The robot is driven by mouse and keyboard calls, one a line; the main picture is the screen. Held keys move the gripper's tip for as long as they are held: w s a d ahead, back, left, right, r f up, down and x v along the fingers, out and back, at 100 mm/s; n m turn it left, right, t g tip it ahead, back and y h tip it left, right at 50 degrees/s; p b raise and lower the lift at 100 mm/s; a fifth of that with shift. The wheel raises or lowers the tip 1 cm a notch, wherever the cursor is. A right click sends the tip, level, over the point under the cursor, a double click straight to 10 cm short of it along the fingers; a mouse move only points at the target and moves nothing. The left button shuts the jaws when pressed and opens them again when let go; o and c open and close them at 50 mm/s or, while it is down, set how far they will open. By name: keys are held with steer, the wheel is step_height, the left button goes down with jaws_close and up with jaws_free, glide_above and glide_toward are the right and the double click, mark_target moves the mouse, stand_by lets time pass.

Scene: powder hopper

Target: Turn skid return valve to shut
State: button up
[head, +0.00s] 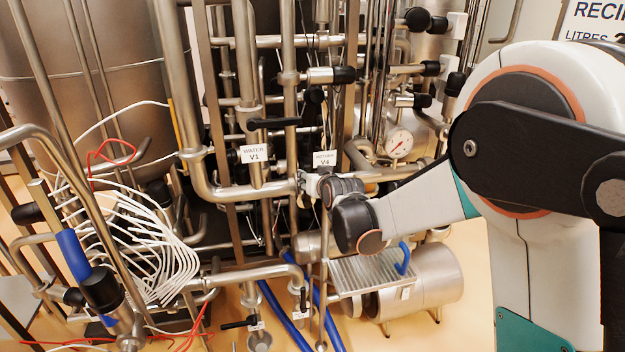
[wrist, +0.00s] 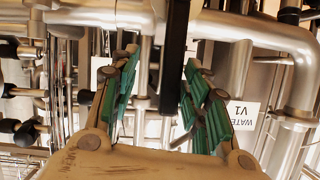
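The "RETURN V4" label (head: 325,158) is near the middle of the head view, on the pipework just above my gripper (head: 308,183). In the wrist view my gripper (wrist: 161,62) has its green-padded fingers spread. A black bar-like handle (wrist: 174,50) comes down from the top of that picture between them, nearer the right finger, with a gap on the left. I cannot tell whether it touches the right finger. It looks like a valve lever, but its valve body is out of that view. In the head view, my wrist partly hides the gripper.
The "WATER V1" label (head: 255,154) is left of V4; it shows upside down in the wrist view (wrist: 243,115). A horizontal black lever (head: 275,124) is above. Dense steel pipes surround my gripper. A pressure gauge (head: 399,143) and a ridged step (head: 372,274) are to the right.

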steer(key=shift+s+d+r, duration=0.1)
steer(key=v, duration=1.1)
steer(key=shift+s, duration=0.4)
steer(key=shift+r, duration=0.1)
